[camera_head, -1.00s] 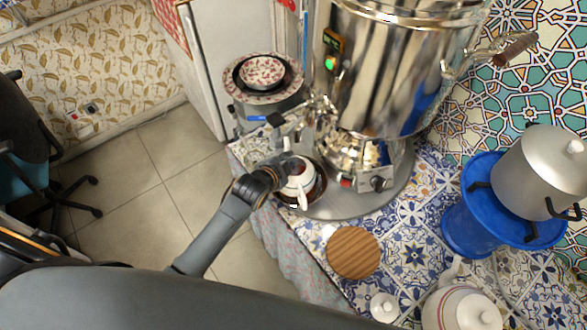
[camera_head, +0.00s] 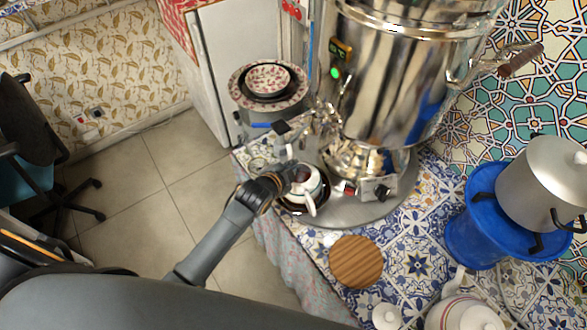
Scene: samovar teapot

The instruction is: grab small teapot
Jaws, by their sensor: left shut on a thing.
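The small white teapot (camera_head: 307,187) stands under the samovar's tap, at the left edge of the tiled counter. The fingers hide part of the teapot's wall. My right gripper is not in view.
The large steel samovar (camera_head: 400,80) rises behind the teapot, its tap (camera_head: 326,120) close above. Patterned dishes (camera_head: 268,82) stand behind left.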

